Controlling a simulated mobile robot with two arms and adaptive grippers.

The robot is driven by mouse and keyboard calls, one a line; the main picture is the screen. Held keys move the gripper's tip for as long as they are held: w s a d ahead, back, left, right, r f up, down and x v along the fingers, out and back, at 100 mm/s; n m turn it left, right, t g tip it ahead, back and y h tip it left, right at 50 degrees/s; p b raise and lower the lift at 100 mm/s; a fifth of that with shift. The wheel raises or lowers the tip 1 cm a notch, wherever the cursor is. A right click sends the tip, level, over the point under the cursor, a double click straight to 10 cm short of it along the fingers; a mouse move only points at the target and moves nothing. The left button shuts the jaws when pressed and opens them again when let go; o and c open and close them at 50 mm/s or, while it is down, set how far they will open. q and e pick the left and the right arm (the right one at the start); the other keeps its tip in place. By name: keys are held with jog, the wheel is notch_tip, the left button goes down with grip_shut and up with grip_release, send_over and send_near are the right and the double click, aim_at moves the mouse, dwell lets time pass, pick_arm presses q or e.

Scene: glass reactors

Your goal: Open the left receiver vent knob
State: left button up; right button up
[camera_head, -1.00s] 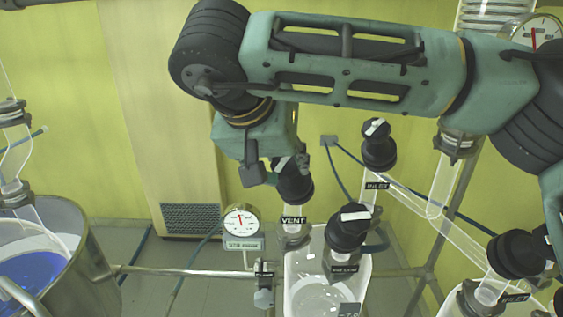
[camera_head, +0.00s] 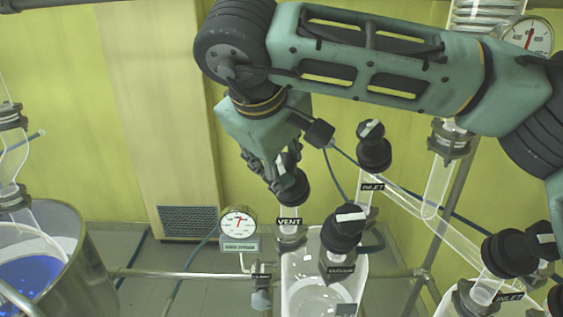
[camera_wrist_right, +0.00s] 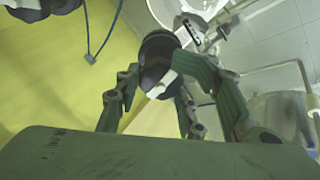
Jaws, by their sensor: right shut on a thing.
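The vent knob (camera_head: 293,187) is a black ribbed knob above the "VENT" label (camera_head: 289,222), on top of the left glass receiver (camera_head: 305,268). My right gripper (camera_head: 275,178) reaches down from above and is shut on the knob. In the right wrist view the black knob (camera_wrist_right: 158,58) with its white pointer bar (camera_wrist_right: 162,83) sits between the fingers of my right gripper (camera_wrist_right: 160,100). The fingers partly hide the knob in the head view. My left gripper is not in view.
Close by are the black inlet knob (camera_head: 373,147) and another black knob with a white bar (camera_head: 343,229). A pressure gauge (camera_head: 238,223) stands to the left. A steel vessel with blue liquid (camera_head: 75,275) is at far left. A metal pipe (camera_head: 190,273) runs low across.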

jog(key=shift+w+r+n, duration=0.25)
jog(key=shift+r+n, duration=0.25)
jog(key=shift+n, duration=1)
jog(key=o, duration=0.9)
jog(key=shift+o, duration=0.6)
jog(key=shift+d+f, duration=0.1)
jog(key=shift+f, duration=0.05)
